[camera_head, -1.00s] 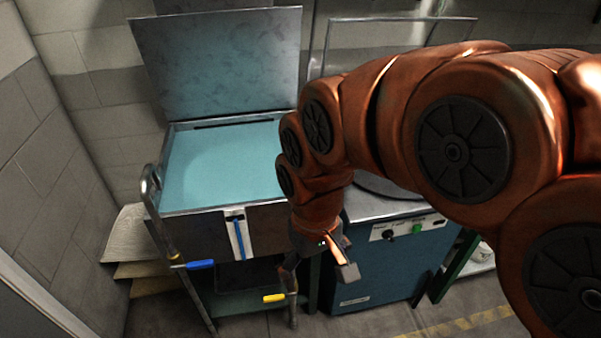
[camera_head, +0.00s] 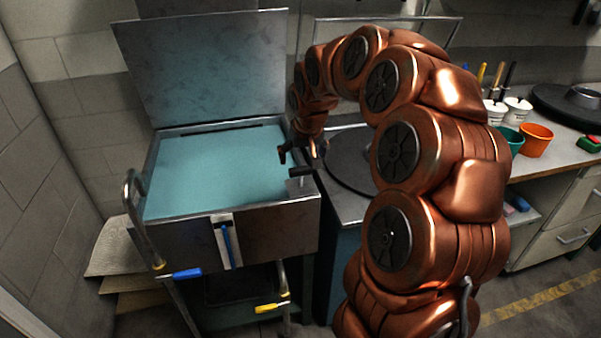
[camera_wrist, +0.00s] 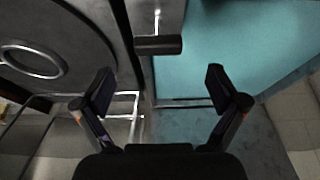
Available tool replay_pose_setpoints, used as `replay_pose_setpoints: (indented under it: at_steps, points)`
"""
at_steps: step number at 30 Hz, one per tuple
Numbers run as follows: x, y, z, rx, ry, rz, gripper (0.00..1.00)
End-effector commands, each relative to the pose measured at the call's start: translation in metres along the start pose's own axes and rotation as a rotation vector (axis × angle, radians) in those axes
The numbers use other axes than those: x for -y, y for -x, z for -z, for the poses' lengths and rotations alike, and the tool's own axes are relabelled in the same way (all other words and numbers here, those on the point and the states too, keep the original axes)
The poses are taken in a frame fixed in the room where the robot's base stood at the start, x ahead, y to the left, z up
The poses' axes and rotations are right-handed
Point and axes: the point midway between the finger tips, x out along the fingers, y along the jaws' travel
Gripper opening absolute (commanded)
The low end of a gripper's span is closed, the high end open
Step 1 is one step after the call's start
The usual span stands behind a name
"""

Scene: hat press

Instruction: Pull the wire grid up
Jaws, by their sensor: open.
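A small dark handle (camera_head: 300,171) on a metal stem stands at the right front edge of the tank (camera_head: 270,205), which holds pale blue-green liquid. The handle lies crosswise ahead of my fingers in the wrist view (camera_wrist: 158,45). I cannot make out the wire grid itself; no mesh shows in the liquid. My gripper (camera_head: 303,152) is over the tank's right side, close to the handle. In the wrist view my gripper (camera_wrist: 159,78) is open, its two fingers wide apart with nothing between the tips.
The tank's open lid (camera_head: 208,68) stands up behind it. A round dark plate (camera_head: 350,160) is on the machine to the right. A blue lever (camera_head: 180,273) and a yellow lever (camera_head: 270,307) stick out in front. A bench with pots (camera_head: 535,138) is at far right.

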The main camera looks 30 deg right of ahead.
Motion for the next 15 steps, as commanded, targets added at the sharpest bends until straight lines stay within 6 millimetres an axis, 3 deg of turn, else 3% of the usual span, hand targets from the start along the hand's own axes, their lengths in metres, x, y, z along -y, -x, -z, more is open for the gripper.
replay_pose_setpoints:
  at_steps: [8,15]
  points:
    - [-0.003,-0.013,0.003,-0.003,-0.005,-0.003,0.96]
    - [-0.003,-0.041,0.003,-0.001,-0.006,-0.002,0.96]
